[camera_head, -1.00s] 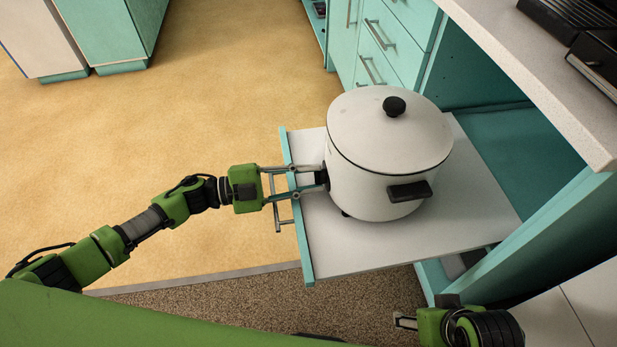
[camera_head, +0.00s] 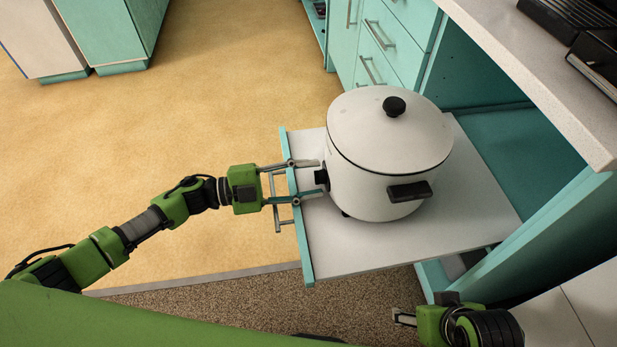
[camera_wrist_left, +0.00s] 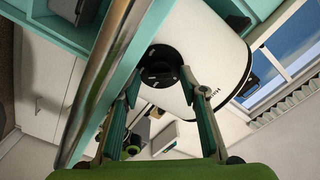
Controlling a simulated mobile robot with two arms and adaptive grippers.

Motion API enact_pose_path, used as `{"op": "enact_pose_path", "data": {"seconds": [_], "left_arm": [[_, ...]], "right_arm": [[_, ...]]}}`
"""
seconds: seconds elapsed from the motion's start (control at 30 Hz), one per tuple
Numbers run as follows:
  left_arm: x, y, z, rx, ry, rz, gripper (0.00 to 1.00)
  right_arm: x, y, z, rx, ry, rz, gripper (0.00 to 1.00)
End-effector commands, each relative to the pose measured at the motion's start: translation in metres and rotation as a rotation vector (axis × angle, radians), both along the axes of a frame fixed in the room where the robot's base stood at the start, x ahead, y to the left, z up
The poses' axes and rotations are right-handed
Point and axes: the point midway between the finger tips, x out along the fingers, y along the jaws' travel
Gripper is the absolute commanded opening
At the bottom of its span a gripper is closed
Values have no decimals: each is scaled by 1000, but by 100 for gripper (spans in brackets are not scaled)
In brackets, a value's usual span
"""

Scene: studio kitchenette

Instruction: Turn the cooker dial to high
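The cooker (camera_head: 375,180) is a white round pot with a lid and black knob, upright on a pulled-out shelf (camera_head: 450,225). Its black dial (camera_head: 321,177) sticks out of the side facing my left gripper. The dial also shows in the left wrist view (camera_wrist_left: 160,66); its setting cannot be read. My left gripper (camera_head: 312,179) is open, its fingertips on either side of the dial and apart from it. In the left wrist view the fingers (camera_wrist_left: 160,88) are spread below the dial. My right gripper (camera_head: 404,318) is low at right; its finger opening is unclear.
A teal shelf edge (camera_head: 298,215) runs below my left gripper. A pale worktop (camera_head: 540,80) overhangs at upper right, with a dark appliance (camera_head: 600,55) on it. Teal drawers (camera_head: 395,45) stand behind the cooker. The floor (camera_head: 220,80) at left is clear.

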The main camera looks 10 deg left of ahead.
Motion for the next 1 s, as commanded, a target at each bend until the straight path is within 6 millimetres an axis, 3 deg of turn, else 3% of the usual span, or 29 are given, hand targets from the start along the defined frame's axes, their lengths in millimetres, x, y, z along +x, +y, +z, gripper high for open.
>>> {"op": "enact_pose_path", "data": {"seconds": [0.17, 0.4, 0.6, 1.0], "left_arm": [[-6, 22, -2, 4, 2, 3, 39], [-23, 71, -1, 4, 3, 3, 39], [-33, 102, -1, 2, 2, 2, 39], [-37, 113, 0, 0, 0, 0, 39]], "right_arm": [[-1, 0, -1, -1, 2, 1, 62], [-2, -1, -1, -2, 3, 1, 62], [-2, -1, -1, -2, 4, 1, 62], [-2, -1, -1, -3, 4, 1, 62]]}}
